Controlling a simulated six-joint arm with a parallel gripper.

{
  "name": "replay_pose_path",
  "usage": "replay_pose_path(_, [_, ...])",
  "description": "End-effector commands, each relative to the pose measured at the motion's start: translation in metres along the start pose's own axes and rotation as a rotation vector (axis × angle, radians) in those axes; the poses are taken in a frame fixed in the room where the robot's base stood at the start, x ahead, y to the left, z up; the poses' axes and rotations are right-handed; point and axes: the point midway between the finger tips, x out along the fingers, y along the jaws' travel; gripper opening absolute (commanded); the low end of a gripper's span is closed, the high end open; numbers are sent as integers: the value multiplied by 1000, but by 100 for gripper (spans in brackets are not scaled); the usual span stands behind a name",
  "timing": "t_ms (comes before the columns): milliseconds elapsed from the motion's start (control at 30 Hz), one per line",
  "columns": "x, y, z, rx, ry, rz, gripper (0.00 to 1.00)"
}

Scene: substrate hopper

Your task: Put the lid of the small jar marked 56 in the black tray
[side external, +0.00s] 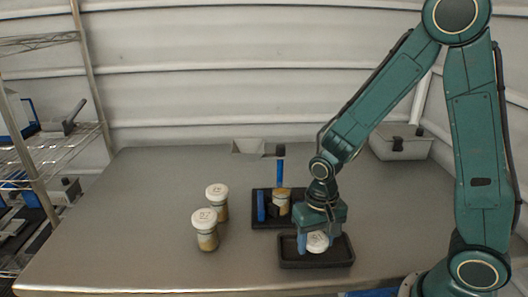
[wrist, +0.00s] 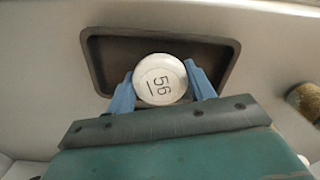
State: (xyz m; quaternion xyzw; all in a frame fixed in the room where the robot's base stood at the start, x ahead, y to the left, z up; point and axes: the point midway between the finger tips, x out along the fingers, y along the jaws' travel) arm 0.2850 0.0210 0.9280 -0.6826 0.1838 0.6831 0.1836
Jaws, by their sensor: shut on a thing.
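The white lid marked 56 (wrist: 160,79) is between the two blue fingers of my gripper (wrist: 161,88) in the wrist view. My gripper is shut on the lid. In the side view the lid (side external: 317,241) shows under my gripper (side external: 316,240), over the black tray (side external: 318,262). The black tray also shows behind the lid in the wrist view (wrist: 100,62). I cannot tell whether the lid touches the tray floor. An open jar with brown contents (side external: 281,203) stands in a black holder (side external: 262,221) behind the tray; its marking cannot be read.
Two jars with white lids, a nearer one (side external: 206,232) and a farther one (side external: 219,203), stand left of the holder. A blue upright post (side external: 280,172) rises at the holder. A grey box (side external: 401,143) sits at the back right. The left of the table is clear.

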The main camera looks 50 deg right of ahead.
Motion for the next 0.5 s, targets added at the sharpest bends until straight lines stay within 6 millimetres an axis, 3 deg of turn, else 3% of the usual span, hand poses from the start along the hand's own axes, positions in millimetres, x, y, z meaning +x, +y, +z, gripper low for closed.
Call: replay_pose_path(500, [18,0,0,0,-1,1,39])
